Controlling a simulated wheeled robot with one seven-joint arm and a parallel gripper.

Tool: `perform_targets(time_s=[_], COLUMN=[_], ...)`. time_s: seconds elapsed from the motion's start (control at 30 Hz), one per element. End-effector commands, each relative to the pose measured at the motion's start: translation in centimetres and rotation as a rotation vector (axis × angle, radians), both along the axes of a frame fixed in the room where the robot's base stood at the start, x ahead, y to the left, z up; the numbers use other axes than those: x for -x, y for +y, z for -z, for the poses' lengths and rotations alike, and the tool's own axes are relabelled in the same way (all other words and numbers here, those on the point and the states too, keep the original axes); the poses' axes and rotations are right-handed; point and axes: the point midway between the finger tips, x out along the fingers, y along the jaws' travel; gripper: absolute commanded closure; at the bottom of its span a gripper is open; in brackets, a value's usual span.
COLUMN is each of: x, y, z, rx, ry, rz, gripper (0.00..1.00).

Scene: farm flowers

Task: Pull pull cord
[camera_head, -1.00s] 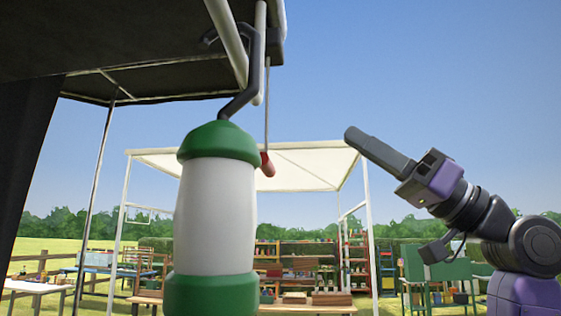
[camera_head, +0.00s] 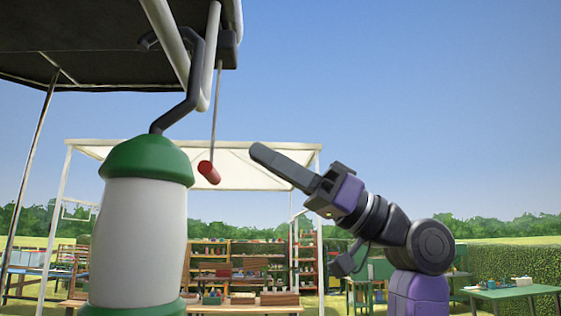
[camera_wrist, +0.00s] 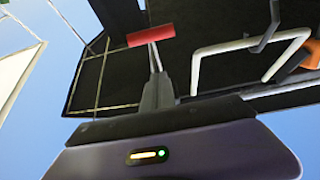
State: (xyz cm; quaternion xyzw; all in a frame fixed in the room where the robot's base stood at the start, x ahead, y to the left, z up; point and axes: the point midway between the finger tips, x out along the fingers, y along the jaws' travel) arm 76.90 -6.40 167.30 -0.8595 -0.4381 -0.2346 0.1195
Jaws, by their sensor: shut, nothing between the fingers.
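The pull cord hangs from a dark box under the black canopy and ends in a red cylindrical handle (camera_head: 209,172). The handle hangs to the left of my gripper (camera_head: 254,150) in the head view, with a gap between them. In the wrist view the red handle (camera_wrist: 151,36) shows just beyond the tips of my gripper (camera_wrist: 154,50), lying crosswise. My gripper's fingers are together and empty, pointing up and left in the head view. Whether the fingertips touch the handle in depth is hard to tell.
A large green and white lantern (camera_head: 138,235) hangs on a black hook left of the cord. White canopy poles (camera_head: 166,40) run above. A white-roofed stall with shelves (camera_head: 238,262) stands behind. A green table (camera_head: 510,290) is at right. Open air surrounds my gripper's right side.

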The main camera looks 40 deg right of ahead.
Motion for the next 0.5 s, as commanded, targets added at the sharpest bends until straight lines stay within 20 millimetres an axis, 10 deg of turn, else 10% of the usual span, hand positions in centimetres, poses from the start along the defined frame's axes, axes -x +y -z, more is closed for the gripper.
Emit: perform_targets(time_s=[0.27, 0.5], x=[-2.8, -3.2], y=[4.0, 4.3], z=[-3.3, 0.0], rx=[0.001, -0.001], ry=[0.001, 0.002], rz=[-0.004, 0.000], gripper=[1.00, 1.00])
